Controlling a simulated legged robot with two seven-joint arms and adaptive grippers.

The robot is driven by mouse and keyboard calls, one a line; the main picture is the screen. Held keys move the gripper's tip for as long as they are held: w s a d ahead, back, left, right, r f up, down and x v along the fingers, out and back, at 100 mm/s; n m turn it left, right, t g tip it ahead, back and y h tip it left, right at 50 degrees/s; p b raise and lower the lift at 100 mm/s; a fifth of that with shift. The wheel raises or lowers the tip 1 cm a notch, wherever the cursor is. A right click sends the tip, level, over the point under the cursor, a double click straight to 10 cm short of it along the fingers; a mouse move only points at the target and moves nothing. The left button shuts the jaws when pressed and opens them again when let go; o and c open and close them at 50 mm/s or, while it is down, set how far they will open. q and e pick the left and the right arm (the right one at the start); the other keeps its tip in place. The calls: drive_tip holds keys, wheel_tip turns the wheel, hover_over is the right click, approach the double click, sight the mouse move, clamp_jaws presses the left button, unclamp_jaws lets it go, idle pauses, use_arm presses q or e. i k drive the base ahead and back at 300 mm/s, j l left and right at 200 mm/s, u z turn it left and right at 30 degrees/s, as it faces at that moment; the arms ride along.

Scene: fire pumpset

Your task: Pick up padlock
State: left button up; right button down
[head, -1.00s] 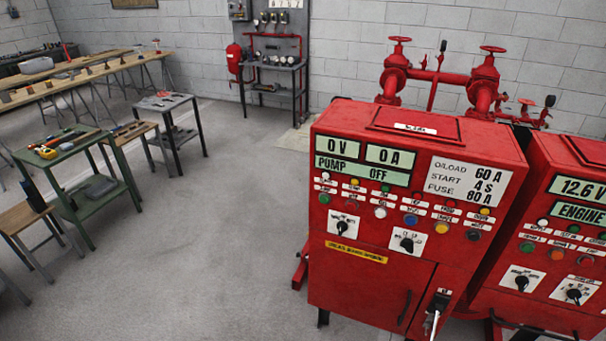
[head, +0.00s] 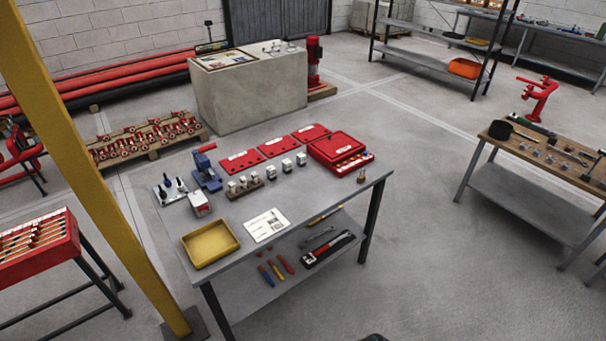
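A small brass-coloured object that looks like the padlock (head: 361,176) stands near the right edge of the grey metal table (head: 325,207). Neither of my grippers can be made out in the head view. Only a small dark shape shows at the bottom edge, and I cannot tell what it is.
A yellow tray (head: 210,243), a white sheet (head: 265,225) and red plates (head: 276,147) lie on the table. Tools lie on its lower shelf. A yellow post (head: 88,165) stands at left. Open floor (head: 425,230) separates this table from the wooden-topped bench (head: 540,152).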

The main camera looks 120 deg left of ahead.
sight(361, 179)
drive_tip(key=u, duration=3.6)
drive_tip(key=i+l+u, duration=0.2)
drive_tip(key=u, duration=0.3)
drive_tip(key=i+l+u, duration=0.15)
drive_tip(key=l+u, duration=0.3)
